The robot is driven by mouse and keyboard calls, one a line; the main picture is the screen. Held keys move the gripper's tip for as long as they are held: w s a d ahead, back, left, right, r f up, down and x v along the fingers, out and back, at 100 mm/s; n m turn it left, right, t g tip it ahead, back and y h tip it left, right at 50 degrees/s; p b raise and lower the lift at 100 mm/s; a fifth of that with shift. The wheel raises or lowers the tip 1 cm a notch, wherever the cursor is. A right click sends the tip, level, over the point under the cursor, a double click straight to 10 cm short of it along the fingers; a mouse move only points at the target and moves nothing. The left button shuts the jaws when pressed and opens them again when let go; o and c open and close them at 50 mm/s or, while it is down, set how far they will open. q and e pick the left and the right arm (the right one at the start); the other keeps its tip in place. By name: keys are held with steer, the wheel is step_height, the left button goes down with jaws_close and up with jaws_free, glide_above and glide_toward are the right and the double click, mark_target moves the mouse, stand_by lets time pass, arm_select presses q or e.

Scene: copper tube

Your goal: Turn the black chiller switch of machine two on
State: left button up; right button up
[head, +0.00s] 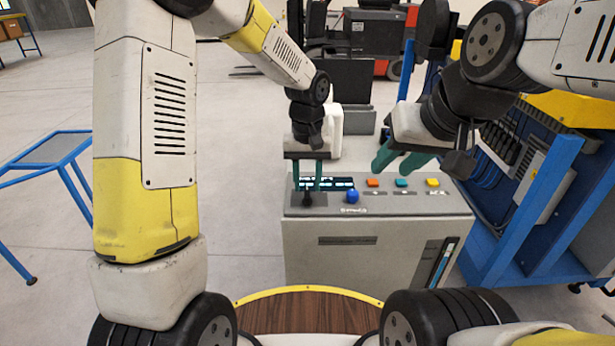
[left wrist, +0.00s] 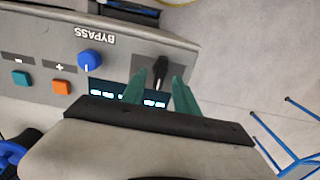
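The black switch (head: 308,200) stands at the left front of the grey machine's top panel (head: 340,211). In the left wrist view the black switch (left wrist: 160,72) shows between and just past the green fingertips. My left gripper (head: 308,187) points down over it, open, with a finger on either side. In the left wrist view my left gripper (left wrist: 159,78) shows gaps between fingers and switch; I cannot tell whether either touches. My right gripper (head: 396,165) is open and empty above the right part of the panel. No machine number is readable.
A blue knob (head: 352,196) sits just right of the switch, labelled BYPASS in the wrist view. Orange (head: 373,183), teal (head: 401,183) and yellow (head: 432,182) buttons lie further right. A lit display (left wrist: 110,91) is beside the switch. A blue rack (head: 530,200) stands right.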

mark_target(307, 192)
arm_select(q)
steer(key=shift+f, duration=1.55)
jaws_close()
steer(key=m, duration=0.5)
steer(key=shift+m, duration=0.3)
steer(key=m, duration=0.6)
steer(key=shift+r, duration=0.1)
steer(key=shift+m, duration=0.3)
